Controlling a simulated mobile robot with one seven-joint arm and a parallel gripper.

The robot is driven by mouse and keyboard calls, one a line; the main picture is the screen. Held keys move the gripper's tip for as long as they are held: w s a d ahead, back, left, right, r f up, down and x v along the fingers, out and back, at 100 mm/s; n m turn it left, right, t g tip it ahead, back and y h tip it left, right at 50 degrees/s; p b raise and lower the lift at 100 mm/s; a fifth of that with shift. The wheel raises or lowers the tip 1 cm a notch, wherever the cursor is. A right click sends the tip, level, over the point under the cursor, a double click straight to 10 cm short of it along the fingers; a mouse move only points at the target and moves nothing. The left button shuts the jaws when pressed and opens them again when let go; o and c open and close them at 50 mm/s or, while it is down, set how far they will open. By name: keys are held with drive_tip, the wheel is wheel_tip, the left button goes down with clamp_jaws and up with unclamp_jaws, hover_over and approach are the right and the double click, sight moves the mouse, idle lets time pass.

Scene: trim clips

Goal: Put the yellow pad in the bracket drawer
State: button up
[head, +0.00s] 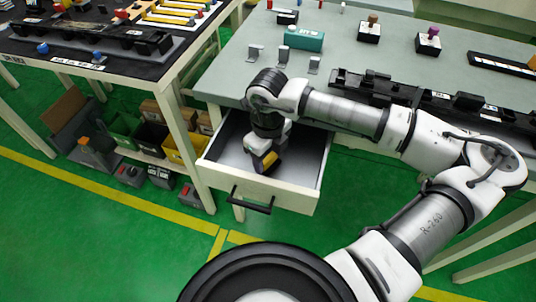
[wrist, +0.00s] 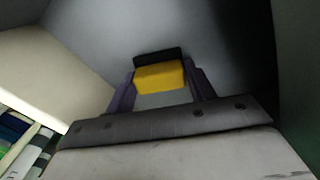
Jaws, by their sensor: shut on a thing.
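The yellow pad (wrist: 160,77) is held between the two fingertips of my gripper (wrist: 161,84), which is shut on it. A dark strip shows along the pad's far edge. In the head view my gripper (head: 265,160) points down inside the open drawer (head: 305,187), and a bit of yellow shows at its tip. The drawer has pale walls, a grey floor and a dark handle on its front. The grey drawer floor lies behind the pad in the wrist view. I cannot tell whether the pad touches the floor.
The grey bench (head: 225,75) stands above the drawer, with several small metal brackets (head: 283,55), a teal box (head: 304,37) and a black rail (head: 430,97) on it. A second table with a dark top (head: 100,70) stands at left, above a shelf with bins (head: 125,127).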

drive_tip(key=o, duration=1)
drive_tip(key=shift+f, duration=0.1)
drive_tip(key=shift+r+p, duration=0.35)
drive_tip(key=shift+p, duration=0.05)
wheel_tip(320, 180, up, 12)
drive_tip(key=b, duration=0.1)
drive_tip(key=shift+f, duration=0.15)
